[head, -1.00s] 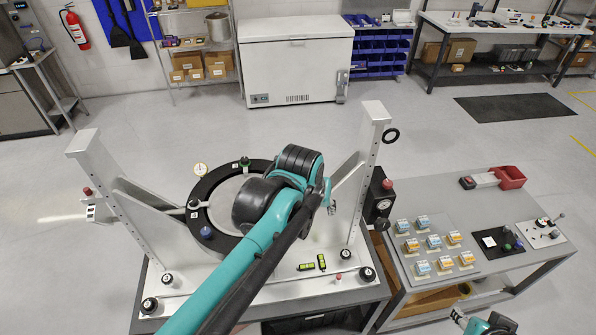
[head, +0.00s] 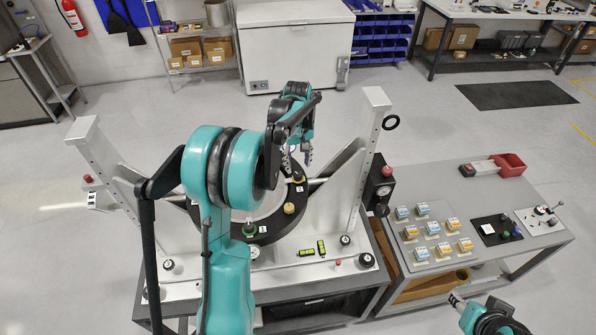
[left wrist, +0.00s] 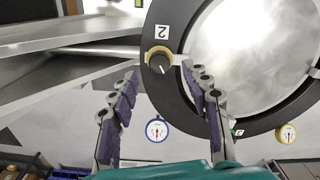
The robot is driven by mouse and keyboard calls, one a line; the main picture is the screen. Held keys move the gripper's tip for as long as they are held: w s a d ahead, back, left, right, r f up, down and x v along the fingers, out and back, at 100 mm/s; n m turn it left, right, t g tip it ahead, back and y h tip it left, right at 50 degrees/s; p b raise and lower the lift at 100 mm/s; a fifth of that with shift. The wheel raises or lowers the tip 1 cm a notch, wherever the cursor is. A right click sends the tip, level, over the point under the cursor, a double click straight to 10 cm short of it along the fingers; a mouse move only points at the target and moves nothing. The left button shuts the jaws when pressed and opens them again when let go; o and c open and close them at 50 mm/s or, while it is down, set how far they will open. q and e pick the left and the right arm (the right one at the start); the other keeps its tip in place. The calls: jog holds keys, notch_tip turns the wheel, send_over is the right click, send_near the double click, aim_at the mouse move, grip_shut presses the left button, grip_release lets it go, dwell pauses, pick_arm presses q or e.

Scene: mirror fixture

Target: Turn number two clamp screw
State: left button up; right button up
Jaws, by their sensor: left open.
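The number two clamp screw (left wrist: 158,60) has a black cap with a white line and a gold collar. It sits on the black ring (left wrist: 160,95) beside a white label "2" (left wrist: 161,32) in the left wrist view. My left gripper (left wrist: 159,73) is open and empty, its fingertips on either side of the screw, apart from it in the picture. My right gripper (head: 457,299) is at the lower right, too small to read.
A bright mirror disc (left wrist: 245,45) fills the ring. A blue-rimmed dial (left wrist: 157,130) and a yellow-rimmed dial (left wrist: 288,133) show near it. White uprights (head: 376,140) flank the ring. A side table (head: 450,200) with switches stands right.

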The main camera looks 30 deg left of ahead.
aim_at(298, 174)
pick_arm(q)
notch_tip(298, 174, down, 4)
jog(key=shift+w+r, duration=0.1)
jog(key=shift+w, duration=0.05)
jog(key=shift+f, duration=0.4)
grip_shut()
